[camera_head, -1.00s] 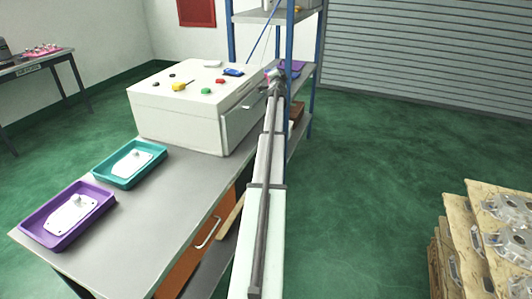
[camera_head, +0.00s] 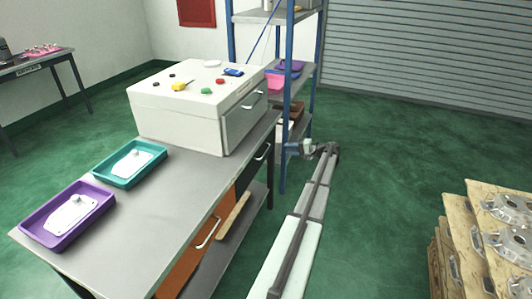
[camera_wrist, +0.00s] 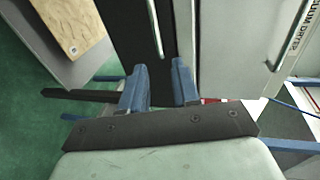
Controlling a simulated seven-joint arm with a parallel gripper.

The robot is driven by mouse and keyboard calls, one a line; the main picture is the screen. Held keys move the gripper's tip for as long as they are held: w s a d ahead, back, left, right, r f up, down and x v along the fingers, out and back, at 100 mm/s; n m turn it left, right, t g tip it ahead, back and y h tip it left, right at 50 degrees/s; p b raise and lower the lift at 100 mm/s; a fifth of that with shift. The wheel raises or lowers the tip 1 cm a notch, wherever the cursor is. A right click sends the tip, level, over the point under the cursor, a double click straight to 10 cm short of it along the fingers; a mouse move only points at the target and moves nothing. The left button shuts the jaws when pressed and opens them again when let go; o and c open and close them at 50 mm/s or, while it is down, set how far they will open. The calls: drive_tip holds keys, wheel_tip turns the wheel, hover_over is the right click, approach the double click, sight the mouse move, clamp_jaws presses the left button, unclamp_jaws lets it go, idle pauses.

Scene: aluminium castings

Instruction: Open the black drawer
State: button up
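The black drawer (camera_head: 248,172) is at the far end of the grey workbench, below the white machine, and looks shut. Its pale bar handle (camera_head: 262,152) shows on its front. My gripper (camera_head: 292,148) is to the right of the drawer, apart from it, at about handle height. In the wrist view my gripper (camera_wrist: 160,84) is open and empty, its two blue fingers pointing at the dark drawer front (camera_wrist: 122,28). The handle (camera_wrist: 155,28) lies ahead, in line with the gap between the fingers.
An orange drawer (camera_head: 184,268) is nearer on the bench. The white machine (camera_head: 180,122) sits above, marked as a vacuum dryer. A blue-post shelf (camera_head: 287,110) stands close behind my gripper. A wooden board (camera_head: 233,215) lies below the bench top.

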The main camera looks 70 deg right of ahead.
sight(266, 151)
drive_tip(key=shift+n+t+y, duration=0.3)
drive_tip(key=shift+y, duration=0.2)
drive_tip(key=x, duration=0.4)
drive_tip(key=a+x, duration=0.1)
drive_tip(key=x, duration=0.3)
drive_tip(key=f+x, duration=0.1)
drive_tip(key=x, duration=0.3)
drive_tip(key=shift+w+a, duration=0.2)
drive_tip(key=shift+a, duration=0.2)
clamp_jaws()
